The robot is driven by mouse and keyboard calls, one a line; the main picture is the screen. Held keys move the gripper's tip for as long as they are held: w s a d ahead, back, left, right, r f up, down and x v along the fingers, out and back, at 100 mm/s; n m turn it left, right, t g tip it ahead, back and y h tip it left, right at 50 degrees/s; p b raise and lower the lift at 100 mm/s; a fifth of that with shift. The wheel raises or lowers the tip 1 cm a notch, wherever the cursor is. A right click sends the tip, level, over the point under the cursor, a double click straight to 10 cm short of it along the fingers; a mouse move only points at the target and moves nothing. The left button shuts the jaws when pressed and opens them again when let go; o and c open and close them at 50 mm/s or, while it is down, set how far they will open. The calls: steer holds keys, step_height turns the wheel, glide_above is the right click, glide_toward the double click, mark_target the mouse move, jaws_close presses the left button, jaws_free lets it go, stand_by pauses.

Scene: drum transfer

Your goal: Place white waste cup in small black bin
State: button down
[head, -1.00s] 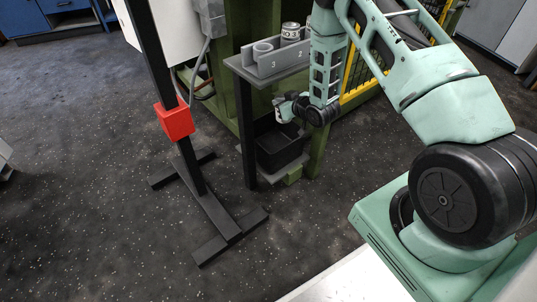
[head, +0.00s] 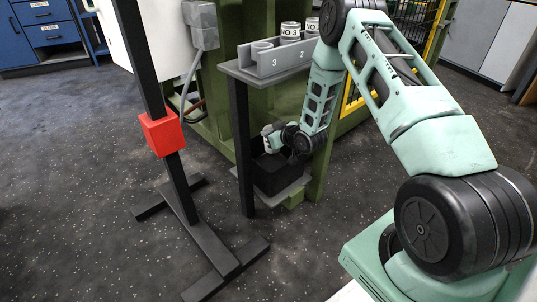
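The small black bin (head: 278,175) stands on a low grey shelf under the stand, between its dark post and a green post. My arm reaches down past the upper shelf, and my gripper (head: 268,142) is small in the head view, just above the bin's rear left side. A pale patch shows at the gripper's end. I cannot tell whether it is the white waste cup or part of the gripper. The fingers are too small to read as open or shut. No white waste cup can be made out elsewhere. The bin's inside is mostly hidden.
The upper grey shelf (head: 240,73) carries a numbered rack (head: 283,60) with labelled drums (head: 290,31). A black stand (head: 185,205) with a red block (head: 162,133) stands left of the bin. Open floor lies at left.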

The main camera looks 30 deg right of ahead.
step_height(320, 180, down, 6)
steer(key=b, duration=0.3)
steer(key=shift+r, duration=0.15)
steer(key=c, duration=1.6)
jaws_free()
steer(key=shift+o, duration=0.2)
steer(key=shift+s+r, duration=0.1)
steer(key=p+v, duration=0.5)
steer(key=v, duration=0.6)
steer(key=shift+s+r+p, duration=0.1)
steer(key=shift+s+p, duration=0.2)
steer(key=shift+s, duration=0.1)
